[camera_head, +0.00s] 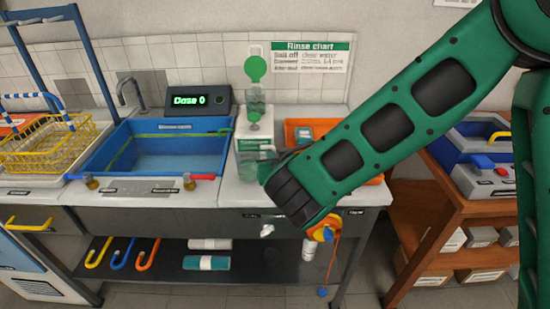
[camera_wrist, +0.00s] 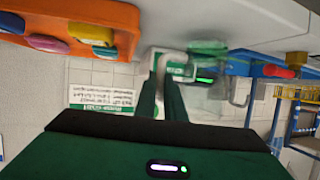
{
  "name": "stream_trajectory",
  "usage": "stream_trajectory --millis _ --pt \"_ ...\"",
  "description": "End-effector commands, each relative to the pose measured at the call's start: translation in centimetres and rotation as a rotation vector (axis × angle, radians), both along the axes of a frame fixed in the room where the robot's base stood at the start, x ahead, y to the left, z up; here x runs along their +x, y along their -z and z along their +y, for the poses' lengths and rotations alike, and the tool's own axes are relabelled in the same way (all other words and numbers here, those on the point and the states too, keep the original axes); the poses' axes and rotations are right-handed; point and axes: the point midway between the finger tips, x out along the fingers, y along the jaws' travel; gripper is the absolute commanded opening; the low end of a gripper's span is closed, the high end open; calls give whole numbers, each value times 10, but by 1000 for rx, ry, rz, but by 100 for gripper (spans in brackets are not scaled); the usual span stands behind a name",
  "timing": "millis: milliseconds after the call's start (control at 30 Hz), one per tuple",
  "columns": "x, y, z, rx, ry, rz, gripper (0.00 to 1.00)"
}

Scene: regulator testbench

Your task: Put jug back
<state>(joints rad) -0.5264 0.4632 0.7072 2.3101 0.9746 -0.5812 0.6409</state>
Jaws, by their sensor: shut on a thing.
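A clear jug (camera_head: 248,168) stands upright at the front of the dispenser on the counter, partly hidden by my wrist. The wrist view is upside down; there the clear jug (camera_wrist: 207,62) shows a green tint near its base and a pale handle (camera_wrist: 164,60). My gripper (camera_wrist: 163,85) is shut on this handle, with one green finger on each side. In the head view my gripper's fingertips are hidden. I cannot tell whether the jug touches the counter. The dispenser (camera_head: 255,95) has a green round top and a clear column.
A blue sink basin (camera_head: 180,150) lies left of the jug, with a display box (camera_head: 200,100) behind it. An orange tray (camera_head: 300,130) is at the right; the wrist view shows colored pieces in it. A yellow basket (camera_head: 45,145) is far left. Hooks hang below the counter.

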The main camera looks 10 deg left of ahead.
Motion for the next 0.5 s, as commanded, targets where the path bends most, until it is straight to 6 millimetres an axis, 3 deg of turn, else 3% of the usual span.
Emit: stream_trajectory --millis 500 --pt "0 11 0 0 0 -1 0"
